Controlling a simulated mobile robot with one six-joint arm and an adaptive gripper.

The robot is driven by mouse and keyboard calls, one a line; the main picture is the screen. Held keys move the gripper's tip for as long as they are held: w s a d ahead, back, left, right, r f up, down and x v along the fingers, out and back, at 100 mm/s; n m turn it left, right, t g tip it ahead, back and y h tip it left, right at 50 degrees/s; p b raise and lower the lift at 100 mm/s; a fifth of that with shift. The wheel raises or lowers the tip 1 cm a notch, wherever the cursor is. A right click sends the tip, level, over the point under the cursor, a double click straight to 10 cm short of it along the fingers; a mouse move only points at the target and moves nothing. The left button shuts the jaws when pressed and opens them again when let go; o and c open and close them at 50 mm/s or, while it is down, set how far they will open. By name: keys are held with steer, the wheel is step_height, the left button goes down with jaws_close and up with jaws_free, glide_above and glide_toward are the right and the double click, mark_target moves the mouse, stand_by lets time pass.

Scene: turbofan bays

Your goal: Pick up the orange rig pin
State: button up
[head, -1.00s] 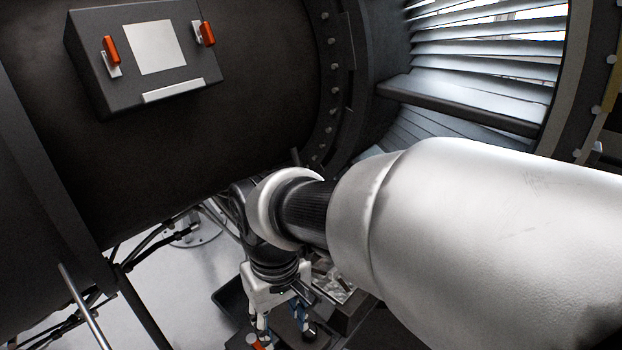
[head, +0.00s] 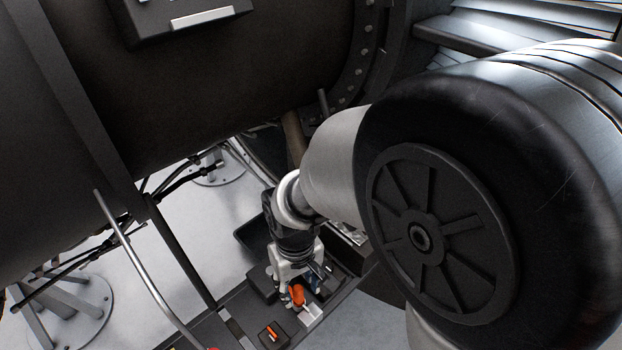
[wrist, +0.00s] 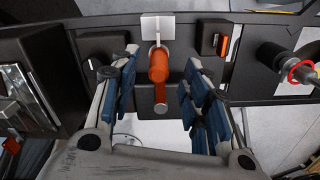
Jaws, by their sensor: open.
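The orange rig pin (wrist: 159,66) shows in the wrist view as an orange rounded body with a metal end, in front of a small white plate (wrist: 157,26). My gripper (wrist: 160,78) is open, with one blue-padded finger on each side of the pin and a visible gap to both. In the head view my gripper (head: 303,283) points down at the low dark bench, and the orange pin (head: 297,294) shows at its fingers. The fingers partly hide the pin there.
The dark bench holds a small block with an orange switch-like piece (wrist: 223,44), right of the pin in the wrist view. A black cylinder with a red ring (wrist: 303,72) stands farther right. The large dark engine casing (head: 230,70) hangs above.

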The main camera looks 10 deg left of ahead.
mark_target(298, 288)
steer(key=f, duration=0.4)
steer(key=shift+w+a+f, duration=0.15)
steer(key=shift+w+f, duration=0.1)
steer(key=shift+f, duration=0.05)
steer(key=shift+c, duration=0.2)
jaws_close()
